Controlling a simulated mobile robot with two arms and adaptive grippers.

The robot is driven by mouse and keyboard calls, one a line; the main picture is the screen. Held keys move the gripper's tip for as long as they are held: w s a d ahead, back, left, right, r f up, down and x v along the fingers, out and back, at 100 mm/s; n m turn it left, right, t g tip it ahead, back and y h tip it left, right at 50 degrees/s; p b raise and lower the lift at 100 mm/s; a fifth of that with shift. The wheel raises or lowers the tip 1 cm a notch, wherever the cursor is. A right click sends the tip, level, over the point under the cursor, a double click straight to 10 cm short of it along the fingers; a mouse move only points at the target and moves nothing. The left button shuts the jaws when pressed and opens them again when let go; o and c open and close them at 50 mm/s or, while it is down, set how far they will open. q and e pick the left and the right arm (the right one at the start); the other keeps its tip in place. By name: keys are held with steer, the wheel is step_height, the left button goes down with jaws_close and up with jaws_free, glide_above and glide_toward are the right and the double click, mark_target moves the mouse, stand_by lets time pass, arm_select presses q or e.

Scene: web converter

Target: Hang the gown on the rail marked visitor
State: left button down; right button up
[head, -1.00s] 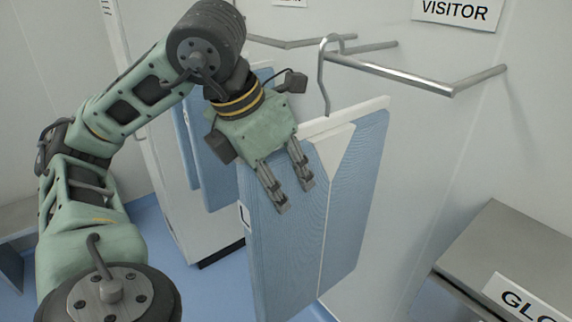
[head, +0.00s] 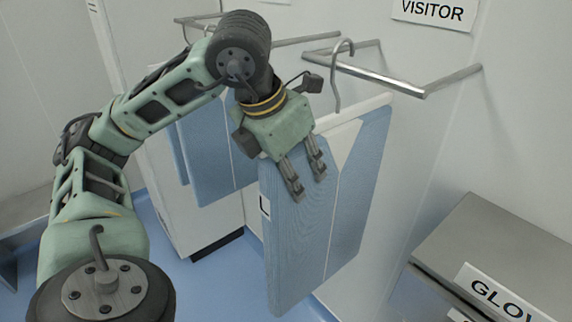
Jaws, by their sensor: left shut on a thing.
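The gown (head: 300,230) is a blue folded garment with a white top edge and a hanger hook (head: 336,88). My left gripper (head: 306,186) is shut on its upper left part, fingers pointing down across the blue cloth. The gown hangs upright below the visitor rail (head: 385,80), a bent metal bar on the wall under the VISITOR sign (head: 434,11). The hook's curved top overlaps the rail's front bar in the picture; I cannot tell whether it bears on it. My right gripper is not in view.
Other blue gowns (head: 208,150) hang behind on the left, near another metal rail (head: 300,41). A grey bench (head: 480,240) with a partly visible "GLO" label (head: 500,298) stands at the lower right. Blue floor shows below the gown.

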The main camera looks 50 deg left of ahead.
arm_select(q)
steer(key=shift+w+r, duration=0.1)
steer(key=shift+w, duration=0.65)
steer(key=w+f+b, duration=0.1)
steer(key=w+f, duration=0.1)
steer(key=f, duration=0.1)
steer(key=shift+w+d, duration=0.1)
steer(key=shift+w, duration=0.15)
steer(key=shift+f+b, duration=0.5)
steer(key=shift+b, duration=0.15)
steer(key=c, duration=1.1)
jaws_free()
